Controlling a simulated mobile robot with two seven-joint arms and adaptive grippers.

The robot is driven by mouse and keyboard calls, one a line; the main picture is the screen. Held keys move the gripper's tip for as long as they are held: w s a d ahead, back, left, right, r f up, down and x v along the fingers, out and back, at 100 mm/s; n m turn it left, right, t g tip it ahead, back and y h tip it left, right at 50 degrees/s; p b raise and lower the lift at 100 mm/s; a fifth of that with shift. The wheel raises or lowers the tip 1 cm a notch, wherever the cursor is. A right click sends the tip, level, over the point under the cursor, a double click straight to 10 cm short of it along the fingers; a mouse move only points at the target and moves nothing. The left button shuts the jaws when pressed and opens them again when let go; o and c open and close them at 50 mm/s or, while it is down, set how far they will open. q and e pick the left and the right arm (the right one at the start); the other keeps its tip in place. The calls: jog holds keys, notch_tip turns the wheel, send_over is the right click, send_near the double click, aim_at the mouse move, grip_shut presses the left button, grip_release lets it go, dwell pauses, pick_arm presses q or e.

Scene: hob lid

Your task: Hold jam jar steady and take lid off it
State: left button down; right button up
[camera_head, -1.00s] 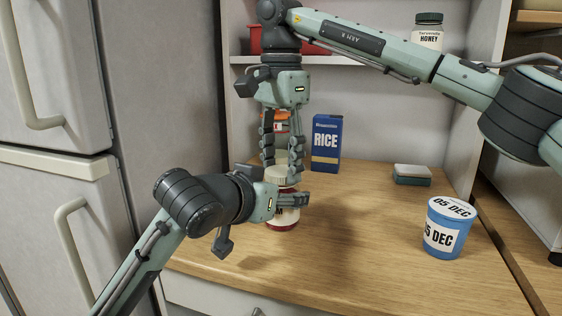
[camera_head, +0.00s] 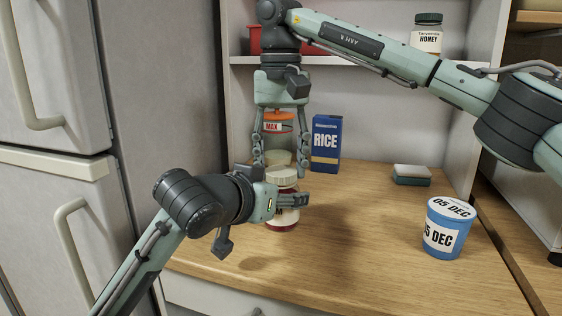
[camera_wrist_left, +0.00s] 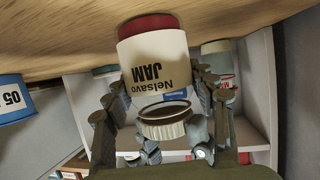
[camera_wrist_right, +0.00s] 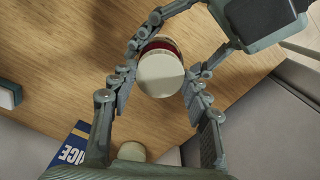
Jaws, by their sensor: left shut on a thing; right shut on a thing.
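The jam jar (camera_head: 283,224) stands upright on the wooden counter, with a white label, red contents and a cream lid (camera_head: 283,174). In the left wrist view the jar (camera_wrist_left: 158,60) appears upside down, its label reading JAM. My left gripper (camera_head: 290,200) is shut around the jar's side below the lid, hiding part of the label. My right gripper (camera_head: 280,168) points down from above, its fingers on opposite sides of the lid, shut on it. The right wrist view shows the lid's round top (camera_wrist_right: 160,75) between the fingers.
A blue RICE box (camera_head: 326,144) and an orange-topped MAX container (camera_head: 273,127) stand behind. A sponge (camera_head: 412,174) and a blue 05 DEC tub (camera_head: 446,235) are to the right. A honey jar (camera_head: 427,35) is on the shelf. The counter between jar and tub is clear.

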aim_at(281, 170)
jog(key=shift+r, duration=0.2)
jog(key=shift+r, duration=0.95)
jog(key=shift+r, duration=2)
pick_arm(q)
jog(key=shift+c, duration=2.3)
grip_release()
